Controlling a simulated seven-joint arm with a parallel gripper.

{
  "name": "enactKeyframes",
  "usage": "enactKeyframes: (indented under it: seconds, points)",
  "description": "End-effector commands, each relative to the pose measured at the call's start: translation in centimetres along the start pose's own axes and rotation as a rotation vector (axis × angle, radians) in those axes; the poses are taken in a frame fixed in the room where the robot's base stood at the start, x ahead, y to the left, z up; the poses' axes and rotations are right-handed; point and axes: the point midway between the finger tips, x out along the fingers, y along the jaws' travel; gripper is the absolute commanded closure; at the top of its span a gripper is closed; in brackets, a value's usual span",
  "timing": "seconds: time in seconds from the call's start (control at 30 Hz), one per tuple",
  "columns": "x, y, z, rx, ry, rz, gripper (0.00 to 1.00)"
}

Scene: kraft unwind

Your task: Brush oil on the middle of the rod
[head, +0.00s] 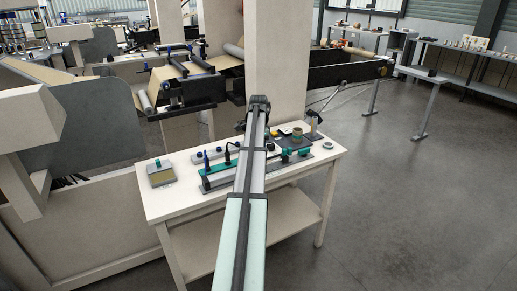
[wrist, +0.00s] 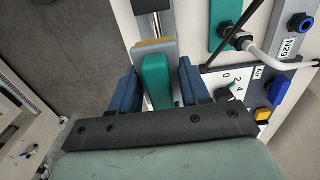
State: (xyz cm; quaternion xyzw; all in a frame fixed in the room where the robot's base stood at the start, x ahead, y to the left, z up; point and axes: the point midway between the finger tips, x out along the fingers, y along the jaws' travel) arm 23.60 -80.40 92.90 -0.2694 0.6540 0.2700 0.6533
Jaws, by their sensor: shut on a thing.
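In the wrist view, the blue fingers of my gripper (wrist: 157,88) stand on both sides of a green handle (wrist: 155,72) and are shut on it. Beyond the handle are a yellow strip and a grey flat part; I cannot make out bristles. In the head view, my arm reaches over the white table (head: 180,212), and my gripper is hidden. Long bars with green parts (head: 217,180) lie on the table, partly behind my arm. I cannot tell which thing is the rod to be oiled.
In the wrist view, a panel with a dial (wrist: 228,88), a yellow button (wrist: 262,114) and a white hose (wrist: 280,64) lie close on the right. Rollers (head: 184,93) stand behind.

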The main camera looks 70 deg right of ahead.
Motion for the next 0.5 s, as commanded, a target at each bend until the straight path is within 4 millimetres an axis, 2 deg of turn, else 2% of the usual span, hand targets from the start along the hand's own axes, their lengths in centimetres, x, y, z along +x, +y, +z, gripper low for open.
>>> enactKeyframes:
  seconds: [0.5]
  points:
    - [3.6,0.0,0.0,-0.002,0.0,0.0,0.78]
